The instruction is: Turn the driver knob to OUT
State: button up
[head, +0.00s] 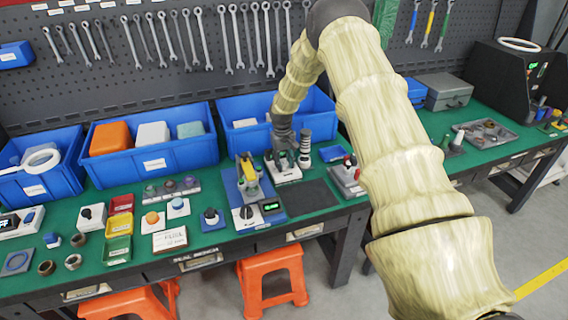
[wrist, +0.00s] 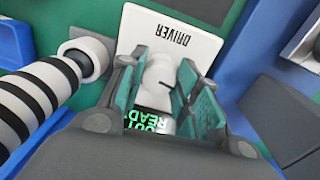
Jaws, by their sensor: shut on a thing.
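The driver knob (wrist: 157,73) is a white round knob on a white panel (wrist: 205,50) marked DRIVER. My gripper (wrist: 165,70) has its teal-padded fingers on either side of the knob and is shut on it. A short dark mark shows on the knob. Below it in the wrist view, a small display (wrist: 155,123) has green letters that appear to read OUT and READY, partly hidden by the fingers. In the head view, my gripper (head: 283,148) is over the driver unit (head: 288,175); the knob is hidden there.
A black-and-white striped cylinder (wrist: 38,92) stands close beside the gripper; it also shows in the head view (head: 305,148). A blue fixture with a yellow-handled clamp (head: 247,172) is just left. Blue bins (head: 222,118) stand behind. A dark mat (head: 310,196) in front is bare.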

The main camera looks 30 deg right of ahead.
aim_at(283, 163)
dwell(0.3)
jog(key=o, duration=1)
jog(key=shift+r, duration=0.1)
notch_tip(283, 163, up, 12)
jog(key=shift+a, duration=0.15)
